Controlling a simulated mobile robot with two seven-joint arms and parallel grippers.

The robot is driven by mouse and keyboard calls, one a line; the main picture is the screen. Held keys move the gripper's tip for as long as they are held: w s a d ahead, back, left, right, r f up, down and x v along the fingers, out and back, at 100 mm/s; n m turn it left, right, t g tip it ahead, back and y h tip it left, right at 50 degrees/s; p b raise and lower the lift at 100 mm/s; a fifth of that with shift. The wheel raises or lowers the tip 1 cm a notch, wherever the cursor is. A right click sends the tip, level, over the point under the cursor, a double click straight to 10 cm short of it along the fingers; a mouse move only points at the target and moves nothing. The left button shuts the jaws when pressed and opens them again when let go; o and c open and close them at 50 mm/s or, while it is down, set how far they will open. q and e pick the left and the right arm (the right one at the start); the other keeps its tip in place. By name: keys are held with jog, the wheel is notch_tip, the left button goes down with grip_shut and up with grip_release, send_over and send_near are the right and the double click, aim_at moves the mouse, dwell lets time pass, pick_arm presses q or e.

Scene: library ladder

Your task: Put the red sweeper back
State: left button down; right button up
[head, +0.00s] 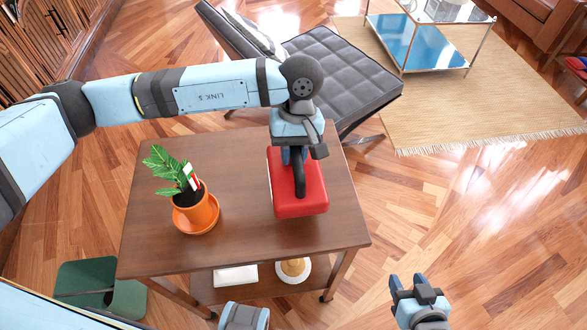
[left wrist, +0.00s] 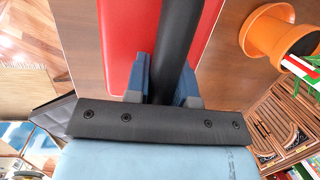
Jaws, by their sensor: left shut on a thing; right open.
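The red sweeper (head: 312,201) is a red block with a black handle (head: 299,180). It is at the right part of the brown wooden table (head: 245,240); I cannot tell whether it rests on the top. My left gripper (head: 294,158) is over it and shut on the black handle. In the left wrist view, the blue fingers of my left gripper (left wrist: 162,80) clasp the handle (left wrist: 176,40), with the red body (left wrist: 130,45) behind. My right gripper (head: 408,285) is open and empty, low at the right, beyond the table's corner.
An orange potted plant (head: 196,213) on a saucer stands on the table's left side. A white item (head: 235,276) and a round white-and-tan item (head: 293,271) sit on the lower shelf. A green bin (head: 100,290) is at lower left. A black lounge chair (head: 335,75) stands behind.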

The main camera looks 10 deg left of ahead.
pick_arm(q)
jog(key=shift+w+x, duration=0.2)
jog(key=shift+x, duration=0.75)
jog(key=shift+w+x, duration=0.2)
jog(key=shift+x, duration=0.7)
jog(key=shift+w+x, duration=0.2)
jog(key=shift+x, duration=0.75)
jog(key=shift+w+d+f+b, duration=0.1)
jog(key=shift+f+b, duration=0.15)
jog(key=shift+b, duration=0.05)
jog(key=c, duration=1.4)
grip_release()
jog(key=shift+f, duration=0.1)
jog(key=o, duration=0.4)
pick_arm(e)
jog(key=shift+w+a+r, duration=0.1)
jog(key=shift+r, duration=0.1)
pick_arm(q)
jog(key=shift+r, duration=0.25)
jog(key=v, duration=1.2)
jog(key=shift+p, duration=0.4)
pick_arm(e)
jog(key=shift+f, duration=0.15)
